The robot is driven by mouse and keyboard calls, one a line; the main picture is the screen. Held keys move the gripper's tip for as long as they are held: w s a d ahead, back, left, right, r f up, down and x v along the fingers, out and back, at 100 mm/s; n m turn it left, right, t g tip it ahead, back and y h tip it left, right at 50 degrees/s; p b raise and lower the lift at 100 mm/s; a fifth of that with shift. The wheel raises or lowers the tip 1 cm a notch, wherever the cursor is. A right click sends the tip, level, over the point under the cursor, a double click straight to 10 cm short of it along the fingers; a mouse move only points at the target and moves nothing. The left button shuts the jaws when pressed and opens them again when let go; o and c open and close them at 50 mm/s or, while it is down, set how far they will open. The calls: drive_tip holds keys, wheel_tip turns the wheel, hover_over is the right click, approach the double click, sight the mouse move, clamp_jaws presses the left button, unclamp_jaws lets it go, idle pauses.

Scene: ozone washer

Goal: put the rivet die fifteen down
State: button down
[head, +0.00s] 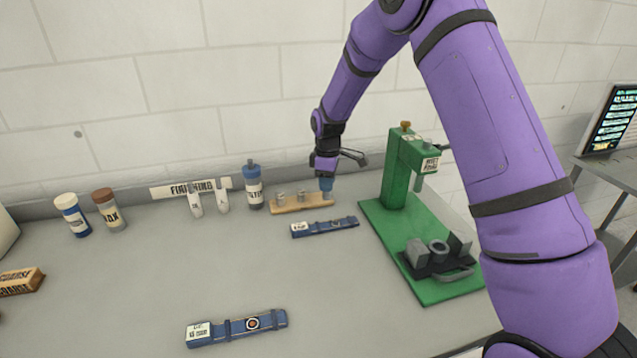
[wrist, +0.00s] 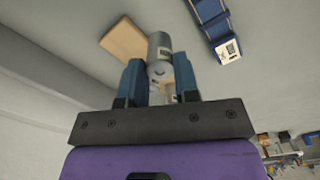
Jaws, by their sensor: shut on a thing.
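My gripper (head: 326,187) is low over the right end of the wooden holder (head: 295,208) near the back wall. Its blue fingers (wrist: 159,82) are shut on a grey metal cylinder (wrist: 160,45), which fits the rivet die fifteen; no number on it is readable. In the head view the fingers hide the held die. Small grey metal dies (head: 280,198) stand on the holder to the left of my gripper. The holder also shows in the wrist view (wrist: 122,38), beside the held die. Whether the die touches the holder cannot be told.
A green press (head: 395,175) stands right of the holder, with grey blocks on its base. A blue labelled strip (head: 325,227) lies in front of the holder, and another (head: 237,328) lies nearer. The middle-left bench is clear.

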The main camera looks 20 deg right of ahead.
drive_tip(key=w, duration=0.6)
drive_tip(key=shift+w+d+f, duration=0.1)
drive_tip(key=shift+w+f, duration=0.2)
drive_tip(key=shift+w, duration=0.05)
drive_tip(key=shift+f, duration=1.75)
drive_tip(key=shift+f, duration=0.15)
drive_tip(key=c, duration=0.9)
unclamp_jaws()
drive_tip(key=shift+o, duration=0.2)
